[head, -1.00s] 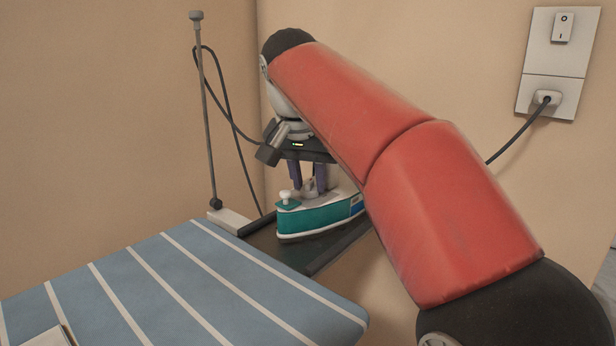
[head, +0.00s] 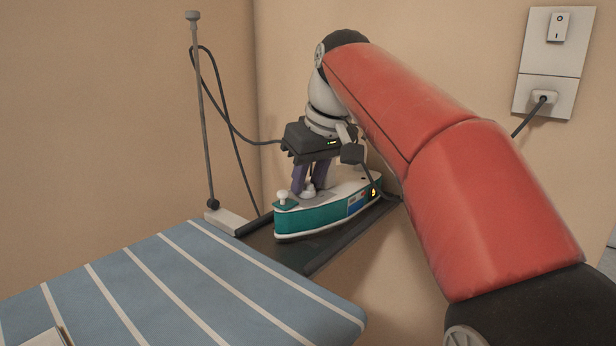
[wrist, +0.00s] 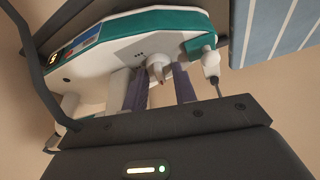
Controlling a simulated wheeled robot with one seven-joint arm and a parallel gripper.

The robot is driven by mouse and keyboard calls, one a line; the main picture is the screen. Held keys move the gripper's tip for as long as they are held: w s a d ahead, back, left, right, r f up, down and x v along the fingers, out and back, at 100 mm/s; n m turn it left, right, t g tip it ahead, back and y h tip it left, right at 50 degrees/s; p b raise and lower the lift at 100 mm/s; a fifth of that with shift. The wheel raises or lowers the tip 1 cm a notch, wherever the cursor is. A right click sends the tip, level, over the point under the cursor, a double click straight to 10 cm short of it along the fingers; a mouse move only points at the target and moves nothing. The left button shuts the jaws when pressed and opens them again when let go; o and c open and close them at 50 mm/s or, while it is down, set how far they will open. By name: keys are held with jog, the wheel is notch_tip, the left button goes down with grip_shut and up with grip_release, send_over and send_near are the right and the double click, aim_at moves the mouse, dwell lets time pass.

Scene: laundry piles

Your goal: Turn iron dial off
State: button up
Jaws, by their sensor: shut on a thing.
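The iron (head: 330,210), teal and white, rests on the dark stand (head: 300,251) beyond the ironing board. Its dial (head: 308,189) is a small pale knob on top. My gripper (head: 309,190) is over the iron from above, with its two purple-grey fingers at the dial, shut on it. In the wrist view the dial (wrist: 158,68) shows between the fingers, pointed end outward. A small amber light (head: 374,192) glows at the iron's rear end, and it also shows in the wrist view (wrist: 54,57). The dial's markings are too small to read.
The striped blue ironing board (head: 200,285) fills the lower left. A thin upright rod (head: 203,120) holds up the black cord (head: 228,120) left of my gripper. A wall socket with a switch (head: 548,65) and a plug is at upper right. Walls stand close behind.

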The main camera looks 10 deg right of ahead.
jog(key=shift+n+g+y, duration=0.3)
jog(key=shift+n+y, duration=0.1)
jog(key=shift+n, duration=0.8)
jog(key=o, duration=1)
jog(key=shift+c, duration=0.2)
